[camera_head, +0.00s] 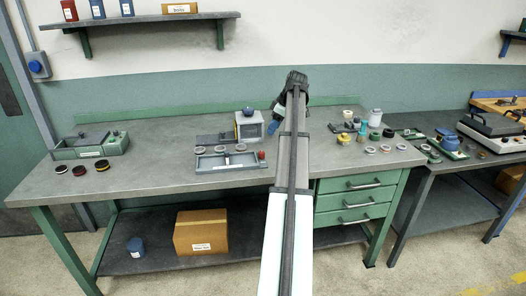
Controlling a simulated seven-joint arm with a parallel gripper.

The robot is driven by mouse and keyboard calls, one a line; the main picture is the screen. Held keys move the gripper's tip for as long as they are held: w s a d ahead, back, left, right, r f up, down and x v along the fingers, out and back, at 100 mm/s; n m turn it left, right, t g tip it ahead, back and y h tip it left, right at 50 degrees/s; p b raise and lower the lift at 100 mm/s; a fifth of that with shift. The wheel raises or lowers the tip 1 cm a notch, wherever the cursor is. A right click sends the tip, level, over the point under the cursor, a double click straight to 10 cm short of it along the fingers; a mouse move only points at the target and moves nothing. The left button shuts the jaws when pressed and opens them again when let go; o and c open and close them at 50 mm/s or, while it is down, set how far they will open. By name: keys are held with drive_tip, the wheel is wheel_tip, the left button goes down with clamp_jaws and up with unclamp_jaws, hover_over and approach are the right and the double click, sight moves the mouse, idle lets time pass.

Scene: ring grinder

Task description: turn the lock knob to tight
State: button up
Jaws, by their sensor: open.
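The ring grinder (251,127) is a small grey boxy machine on the workbench, left of my arm. A dark blue knob (248,110) sits on its top. A grey tray-like fixture (228,167) stands in front of it, with a small red knob (261,155) at its right end. I cannot tell which is the lock knob, nor read any tight mark.
A green-grey fixture (92,146) and several dark discs (79,170) are at the bench's left. Jars, pots and rings (371,149) crowd the right. The bench (150,185) is clear at front left. A wall shelf (150,18) hangs above.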

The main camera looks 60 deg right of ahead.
sight(262, 152)
drive_tip(key=x, duration=1.4)
drive_tip(key=shift+d, duration=0.1)
drive_tip(key=shift+c, duration=0.2)
clamp_jaws()
drive_tip(key=shift+m, duration=0.4)
drive_tip(key=shift+m+h, duration=0.6)
drive_tip(key=shift+m, duration=0.5)
drive_tip(key=shift+m+h, duration=0.5)
drive_tip(key=shift+m, duration=1)
